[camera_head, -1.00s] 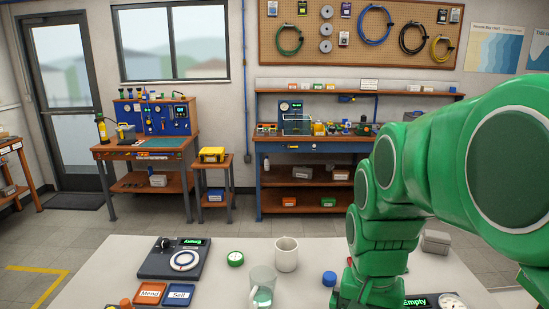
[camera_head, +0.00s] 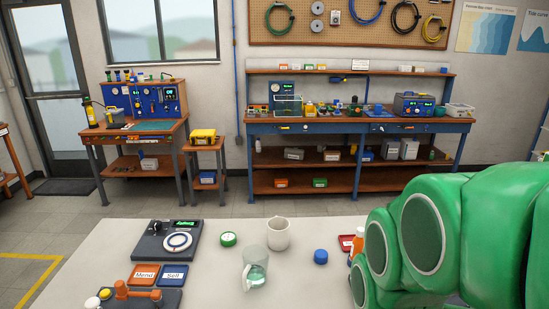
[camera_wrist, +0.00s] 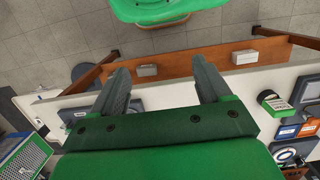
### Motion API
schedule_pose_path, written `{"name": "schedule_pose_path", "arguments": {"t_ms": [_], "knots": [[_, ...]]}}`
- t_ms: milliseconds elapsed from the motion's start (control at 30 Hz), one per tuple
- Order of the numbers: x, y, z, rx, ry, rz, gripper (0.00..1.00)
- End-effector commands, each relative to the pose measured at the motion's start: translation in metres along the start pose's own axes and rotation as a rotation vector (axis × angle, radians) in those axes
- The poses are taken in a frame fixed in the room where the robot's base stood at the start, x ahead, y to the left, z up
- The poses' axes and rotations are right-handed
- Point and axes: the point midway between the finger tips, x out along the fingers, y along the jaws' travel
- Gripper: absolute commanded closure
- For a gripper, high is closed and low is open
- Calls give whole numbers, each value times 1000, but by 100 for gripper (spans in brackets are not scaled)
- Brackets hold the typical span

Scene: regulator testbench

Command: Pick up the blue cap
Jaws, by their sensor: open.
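My green arm fills the right side of the head view, and my gripper is out of sight there. In the wrist view my gripper (camera_wrist: 161,82) shows two dark fingers spread wide with nothing between them. I cannot make out the blue cap in the wrist view.
A glass cup (camera_head: 256,270) and a green round piece (camera_head: 228,239) stand left of the cap.

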Motion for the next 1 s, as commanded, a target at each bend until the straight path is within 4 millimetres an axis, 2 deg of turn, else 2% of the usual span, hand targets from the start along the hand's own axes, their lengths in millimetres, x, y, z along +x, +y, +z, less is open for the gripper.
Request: {"name": "schedule_pose_path", "arguments": {"t_ms": [233, 367, 733, 1000], "knots": [[2, 2, -1, 1, -5, 8, 23], [9, 14, -8, -2, -30, 52, 23], [36, 70, -41, -45, -116, 260, 23], [24, 136, -90, -143, -113, 565, 23]]}}
